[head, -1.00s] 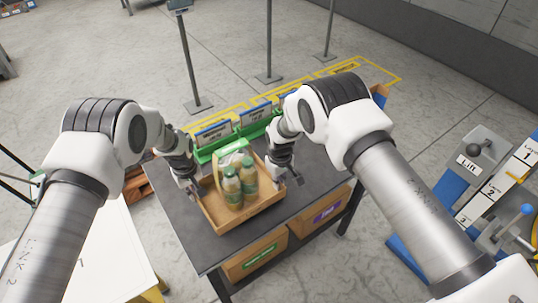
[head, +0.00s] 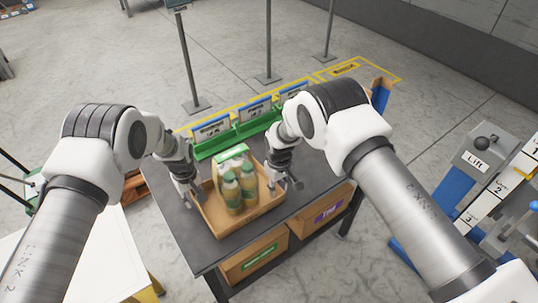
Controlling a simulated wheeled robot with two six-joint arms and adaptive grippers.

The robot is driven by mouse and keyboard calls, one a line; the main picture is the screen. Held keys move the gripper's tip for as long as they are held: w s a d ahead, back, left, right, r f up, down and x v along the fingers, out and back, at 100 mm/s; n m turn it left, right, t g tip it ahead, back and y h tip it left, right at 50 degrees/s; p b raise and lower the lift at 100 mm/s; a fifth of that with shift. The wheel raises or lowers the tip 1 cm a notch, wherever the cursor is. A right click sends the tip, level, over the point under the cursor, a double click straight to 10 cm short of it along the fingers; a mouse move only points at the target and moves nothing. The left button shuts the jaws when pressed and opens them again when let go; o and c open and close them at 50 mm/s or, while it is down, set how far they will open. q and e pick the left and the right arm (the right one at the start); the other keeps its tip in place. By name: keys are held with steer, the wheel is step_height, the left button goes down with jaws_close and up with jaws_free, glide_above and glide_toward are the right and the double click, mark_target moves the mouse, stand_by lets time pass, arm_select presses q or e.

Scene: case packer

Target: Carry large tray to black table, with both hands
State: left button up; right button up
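The large tray (head: 222,231) is a shallow brown open box with several green-capped bottles (head: 232,190) and a green-and-white pack (head: 232,155) in it. It is over the black table (head: 190,252) and looks to rest on its top, near the front left part. My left gripper (head: 192,196) is at the tray's left wall, and my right gripper (head: 284,190) is at its right wall. The fingers are small and partly hidden by the wrists, so I cannot tell whether either grips the wall.
A green rack (head: 235,138) with labelled cards runs along the table's back edge. Brown drawers or boxes (head: 254,255) sit under the tabletop. A white table (head: 95,265) stands at the lower left. A lift panel (head: 475,165) stands at the right.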

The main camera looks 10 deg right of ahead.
arm_select(q)
step_height(320, 180, up, 12)
arm_select(e)
step_height(320, 180, up, 12)
stand_by(0.6)
arm_select(q)
steer(key=shift+s, duration=0.1)
arm_select(e)
steer(key=shift+s, duration=0.1)
